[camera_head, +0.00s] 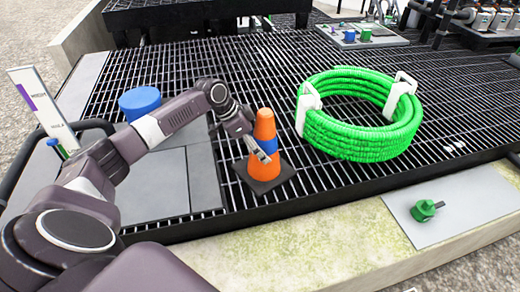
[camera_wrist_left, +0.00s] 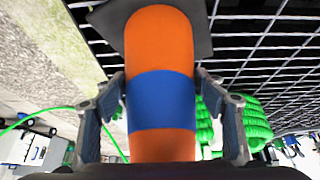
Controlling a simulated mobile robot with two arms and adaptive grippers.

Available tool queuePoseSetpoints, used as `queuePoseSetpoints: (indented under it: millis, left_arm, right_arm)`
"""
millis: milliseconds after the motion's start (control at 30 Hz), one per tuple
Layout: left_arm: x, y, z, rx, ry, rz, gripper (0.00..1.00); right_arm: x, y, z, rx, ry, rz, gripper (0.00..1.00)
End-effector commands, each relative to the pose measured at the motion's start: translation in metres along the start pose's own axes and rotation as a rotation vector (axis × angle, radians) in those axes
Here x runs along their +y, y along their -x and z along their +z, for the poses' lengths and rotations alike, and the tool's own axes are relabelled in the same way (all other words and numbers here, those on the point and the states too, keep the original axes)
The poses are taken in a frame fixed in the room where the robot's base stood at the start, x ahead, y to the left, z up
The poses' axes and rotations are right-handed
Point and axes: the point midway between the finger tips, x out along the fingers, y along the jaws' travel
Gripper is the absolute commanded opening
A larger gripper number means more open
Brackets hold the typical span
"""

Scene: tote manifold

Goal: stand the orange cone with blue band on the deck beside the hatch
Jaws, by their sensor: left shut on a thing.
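The orange cone with blue band (camera_head: 265,127) is upright, with its dark square base (camera_head: 265,175) at the grated deck (camera_head: 232,190); I cannot tell whether the base touches the grating. My left gripper (camera_head: 262,146) is shut on the cone at the blue band. In the left wrist view the cone (camera_wrist_left: 160,45) fills the middle, with a finger of the gripper (camera_wrist_left: 160,108) on each side of the band. The hatch is probably the grey panel (camera_head: 150,205) in the deck left of the cone. My right gripper is not in view.
A coiled green hose (camera_head: 360,145) with white clips lies right of the cone. A blue cylinder (camera_head: 139,103) stands on the left behind my arm. A grey plate with a green valve (camera_head: 424,209) is at the front right. Open grating lies behind the cone.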

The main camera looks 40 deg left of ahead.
Motion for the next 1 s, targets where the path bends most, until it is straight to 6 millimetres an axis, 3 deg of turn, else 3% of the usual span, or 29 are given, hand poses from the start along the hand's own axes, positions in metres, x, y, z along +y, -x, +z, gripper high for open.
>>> queuePoseSetpoints:
  millis: [233,267,400,767,833,1000]
  left_arm:
    - [-0.001,-0.002,0.000,0.004,-0.001,-0.002,0.08]
    - [0.000,-0.003,0.002,0.000,0.000,0.000,0.66]
    - [0.000,-0.003,0.002,0.000,0.000,0.000,0.81]
    - [0.000,0.000,0.001,0.001,0.000,-0.001,0.83]
    - [0.000,0.007,0.001,0.002,0.000,-0.001,0.83]
    - [-0.001,0.037,0.001,0.000,0.000,-0.003,0.83]
  right_arm:
    - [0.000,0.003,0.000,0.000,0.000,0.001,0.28]
    - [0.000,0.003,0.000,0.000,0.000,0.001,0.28]
    - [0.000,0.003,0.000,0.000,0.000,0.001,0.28]
    - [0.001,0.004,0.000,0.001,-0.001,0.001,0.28]
    - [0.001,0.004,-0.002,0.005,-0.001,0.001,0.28]
    - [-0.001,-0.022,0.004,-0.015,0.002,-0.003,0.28]
